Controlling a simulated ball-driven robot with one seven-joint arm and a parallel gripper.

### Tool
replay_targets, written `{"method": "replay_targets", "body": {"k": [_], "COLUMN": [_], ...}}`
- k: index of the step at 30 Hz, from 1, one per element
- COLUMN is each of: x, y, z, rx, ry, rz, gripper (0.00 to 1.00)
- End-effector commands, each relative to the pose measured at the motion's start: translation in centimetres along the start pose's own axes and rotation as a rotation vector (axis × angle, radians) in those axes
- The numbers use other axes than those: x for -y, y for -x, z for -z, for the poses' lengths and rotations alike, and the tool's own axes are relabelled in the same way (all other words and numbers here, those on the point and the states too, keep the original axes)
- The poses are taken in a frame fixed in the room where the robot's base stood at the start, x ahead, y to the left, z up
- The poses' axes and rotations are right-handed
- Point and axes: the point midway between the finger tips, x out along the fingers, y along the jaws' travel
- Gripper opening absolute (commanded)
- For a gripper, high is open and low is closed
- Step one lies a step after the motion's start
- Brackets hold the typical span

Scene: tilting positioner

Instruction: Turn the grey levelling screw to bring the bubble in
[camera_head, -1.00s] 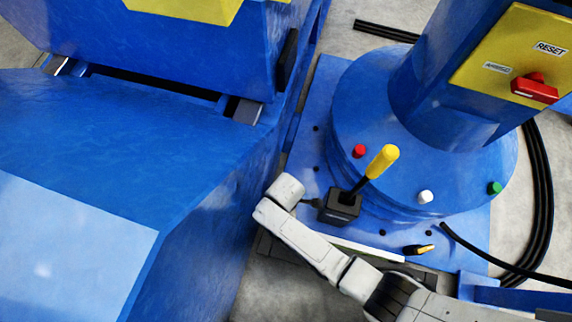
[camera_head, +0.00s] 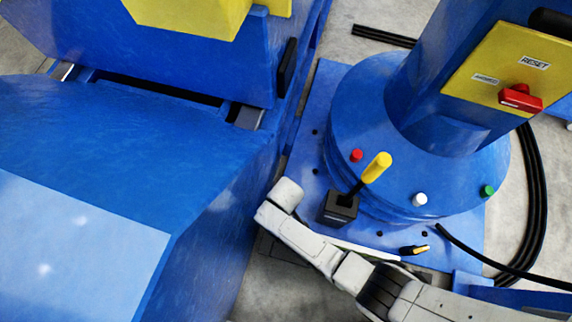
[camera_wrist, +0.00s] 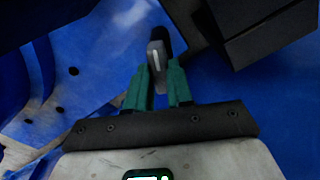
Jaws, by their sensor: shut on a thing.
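The grey levelling screw (camera_wrist: 157,57) shows in the wrist view as a grey head with a pale line on it. It stands between the green fingers of my gripper (camera_wrist: 158,74), which is shut on it. My wrist hides its lower part. In the head view my gripper and the screw are hidden under the pale end of my arm, beside the positioner base. I cannot make out the bubble in either view.
A black box (camera_head: 338,207) with a yellow-handled lever (camera_head: 377,167) stands close to my arm. The round blue base (camera_head: 400,170) carries red, white and green buttons. A large blue body (camera_head: 110,150) fills the left. Black cables (camera_head: 540,210) lie at right.

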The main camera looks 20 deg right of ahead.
Motion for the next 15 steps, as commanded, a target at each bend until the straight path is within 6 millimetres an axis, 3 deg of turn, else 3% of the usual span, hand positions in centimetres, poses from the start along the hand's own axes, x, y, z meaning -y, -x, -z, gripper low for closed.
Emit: {"method": "replay_targets", "body": {"k": [15], "x": [0.0], "y": [-0.06], "z": [-0.1], "rx": [0.002], "ry": [-0.109], "rz": [0.0], "gripper": [0.0]}}
